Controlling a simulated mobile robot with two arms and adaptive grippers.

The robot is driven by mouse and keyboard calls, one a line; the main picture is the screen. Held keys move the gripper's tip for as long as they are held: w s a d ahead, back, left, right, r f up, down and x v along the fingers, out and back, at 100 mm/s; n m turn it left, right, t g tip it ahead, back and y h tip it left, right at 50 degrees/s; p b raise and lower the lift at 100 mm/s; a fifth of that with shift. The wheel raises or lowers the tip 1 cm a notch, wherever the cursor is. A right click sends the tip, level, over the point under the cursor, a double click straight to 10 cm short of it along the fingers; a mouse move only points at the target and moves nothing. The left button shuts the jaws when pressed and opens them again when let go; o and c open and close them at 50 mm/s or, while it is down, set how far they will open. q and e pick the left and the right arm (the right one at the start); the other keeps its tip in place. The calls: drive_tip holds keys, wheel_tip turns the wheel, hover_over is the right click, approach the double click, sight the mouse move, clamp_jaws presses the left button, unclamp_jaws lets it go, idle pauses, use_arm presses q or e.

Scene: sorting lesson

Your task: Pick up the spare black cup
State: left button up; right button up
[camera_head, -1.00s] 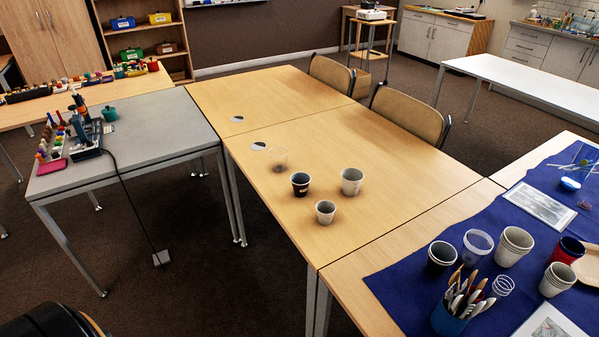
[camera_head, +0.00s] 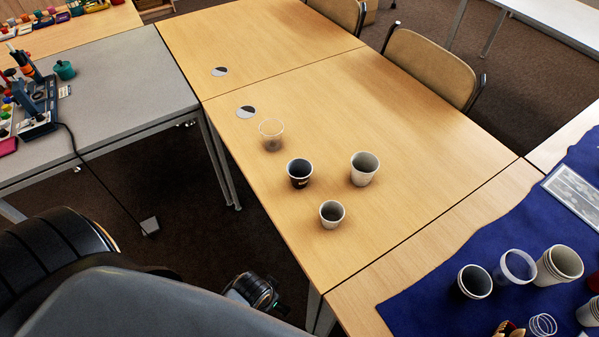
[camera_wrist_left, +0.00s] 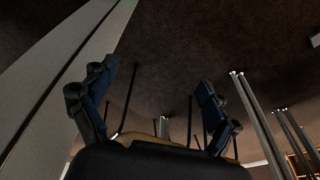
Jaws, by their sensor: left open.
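A black cup (camera_head: 299,174) stands upright on the wooden table (camera_head: 420,140), with a clear cup (camera_head: 271,135) behind it and two pale cups (camera_head: 363,170) (camera_head: 331,215) beside it. Another dark cup (camera_head: 473,283) stands on the blue cloth (camera_head: 420,312) at lower right. I cannot tell which is the spare one. My left arm comes in from the lower left in the head view, its wrist low beside the table. The left wrist view shows my left gripper (camera_wrist_left: 157,85) open and empty, with floor and table legs beyond it. My right gripper is not in view.
The table's near edge lies just beyond my left wrist. A grey table (camera_head: 130,90) with tools stands at left.

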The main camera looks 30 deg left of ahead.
use_arm(q)
drive_tip(key=w+a+r+n+t+y, duration=0.1)
drive_tip(key=w+r, duration=0.1)
drive_tip(key=r, duration=0.7)
drive_tip(key=w+a+r+t, duration=0.1)
drive_tip(key=w+r, duration=0.1)
drive_tip(key=r, duration=0.7)
drive_tip(key=n+t+y+p, duration=0.1)
drive_tip(key=n+t+y, duration=0.25)
drive_tip(key=t, duration=0.55)
approach(302, 163)
drive_tip(key=shift+w+a+h+p, duration=0.55)
drive_tip(key=shift+w+a+p, duration=0.15)
drive_tip(key=shift+w+a, duration=0.2)
drive_tip(key=x, duration=0.2)
drive_tip(key=p+x, duration=0.1)
drive_tip(key=shift+w+d+f, duration=0.25)
drive_tip(key=shift+w, duration=0.15)
drive_tip(key=shift+w+a+f+n, duration=0.15)
drive_tip(key=shift+w+f+n, duration=0.15)
drive_tip(key=shift+w, duration=0.2)
drive_tip(key=c, duration=0.8)
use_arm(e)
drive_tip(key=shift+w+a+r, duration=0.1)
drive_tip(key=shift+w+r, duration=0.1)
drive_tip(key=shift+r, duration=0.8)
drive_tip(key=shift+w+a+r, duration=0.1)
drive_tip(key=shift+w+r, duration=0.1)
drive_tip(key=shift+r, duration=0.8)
